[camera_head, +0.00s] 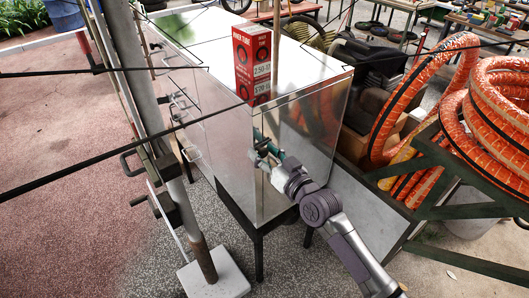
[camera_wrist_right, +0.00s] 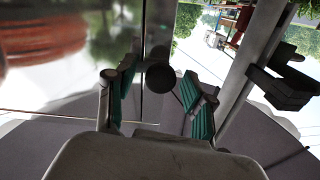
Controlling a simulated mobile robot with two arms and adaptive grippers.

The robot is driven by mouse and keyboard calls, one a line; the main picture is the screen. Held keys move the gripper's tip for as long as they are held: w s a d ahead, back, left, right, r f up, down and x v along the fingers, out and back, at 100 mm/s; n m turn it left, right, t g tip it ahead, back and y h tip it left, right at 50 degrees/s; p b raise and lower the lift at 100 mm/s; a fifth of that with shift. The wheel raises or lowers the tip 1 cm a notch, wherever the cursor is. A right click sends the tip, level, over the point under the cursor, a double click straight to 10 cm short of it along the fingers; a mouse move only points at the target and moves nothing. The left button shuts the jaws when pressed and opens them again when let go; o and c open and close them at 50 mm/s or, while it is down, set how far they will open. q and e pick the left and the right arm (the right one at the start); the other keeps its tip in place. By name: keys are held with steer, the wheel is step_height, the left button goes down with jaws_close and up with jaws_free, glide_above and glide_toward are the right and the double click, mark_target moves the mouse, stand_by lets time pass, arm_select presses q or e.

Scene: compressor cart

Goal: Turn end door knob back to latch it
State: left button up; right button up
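The end door (camera_head: 305,125) is the shiny metal end panel of a white-topped cabinet. A dark round knob (camera_wrist_right: 160,76) shows in the right wrist view between the two fingers of my right gripper (camera_wrist_right: 158,98). The fingers have teal pads and stand apart, with a visible gap on each side of the knob. In the head view my right gripper (camera_head: 264,148) is close to the cabinet's near vertical edge and hides the knob. I cannot tell how far the knob is turned. My left gripper is in neither view.
A red box (camera_head: 252,62) stands on the cabinet top (camera_head: 205,45). A grey post on a square base (camera_head: 215,275) stands at the left front. Orange ribbed hoses (camera_head: 495,115) and a green metal frame (camera_head: 440,155) are at right. Open paving lies at left.

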jaws_close()
steer(key=shift+m, duration=0.5)
steer(key=shift+o, duration=0.8)
jaws_free()
steer(key=v, duration=1.2)
steer(key=shift+f, duration=0.1)
